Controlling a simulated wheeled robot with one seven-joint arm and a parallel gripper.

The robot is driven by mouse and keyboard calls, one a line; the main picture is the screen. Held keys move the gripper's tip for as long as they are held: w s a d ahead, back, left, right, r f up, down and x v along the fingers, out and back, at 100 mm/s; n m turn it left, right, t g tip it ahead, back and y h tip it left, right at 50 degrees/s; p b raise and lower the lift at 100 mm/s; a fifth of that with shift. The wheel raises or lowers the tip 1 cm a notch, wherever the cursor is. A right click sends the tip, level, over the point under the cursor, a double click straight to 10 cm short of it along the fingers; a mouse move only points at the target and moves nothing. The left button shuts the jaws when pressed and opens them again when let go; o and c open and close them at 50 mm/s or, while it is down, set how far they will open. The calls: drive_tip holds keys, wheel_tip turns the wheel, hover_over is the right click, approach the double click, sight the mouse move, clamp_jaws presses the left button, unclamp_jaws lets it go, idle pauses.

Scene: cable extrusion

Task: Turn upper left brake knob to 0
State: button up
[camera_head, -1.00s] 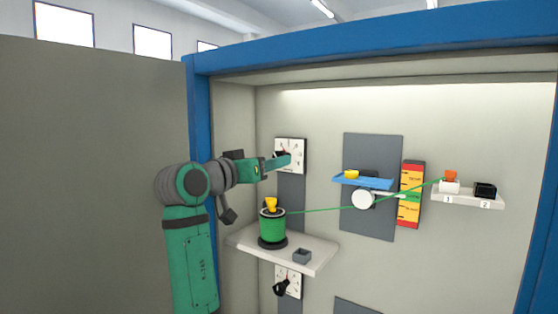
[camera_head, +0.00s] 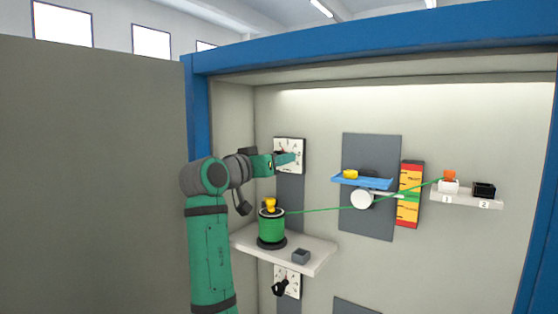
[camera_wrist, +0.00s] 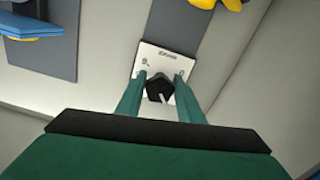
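The upper left brake knob is a black knob (camera_wrist: 159,88) with a white pointer mark, on a white dial plate (camera_head: 290,148) high on the cabinet's left back wall. In the wrist view the plate (camera_wrist: 163,60) looks upside down and the pointer mark aims down, toward my gripper's base. My gripper (camera_wrist: 160,84) has its two green fingers on either side of the knob and looks open around it. I cannot tell whether the fingers touch the knob. In the head view my gripper (camera_head: 292,159) covers most of the knob.
A green cable (camera_head: 325,209) runs right past a blue tray (camera_head: 362,182) and a coloured gauge (camera_head: 411,170).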

drive_tip(key=shift+n, duration=0.4)
drive_tip(key=n, duration=0.2)
drive_tip(key=shift+d+n, duration=0.1)
drive_tip(key=shift+n, duration=0.3)
drive_tip(key=n, duration=0.4)
drive_tip(key=shift+n, duration=0.3)
drive_tip(key=n, duration=0.4)
drive_tip(key=shift+n, duration=1.8)
drive_tip(key=o, duration=1)
drive_tip(key=shift+r, duration=0.1)
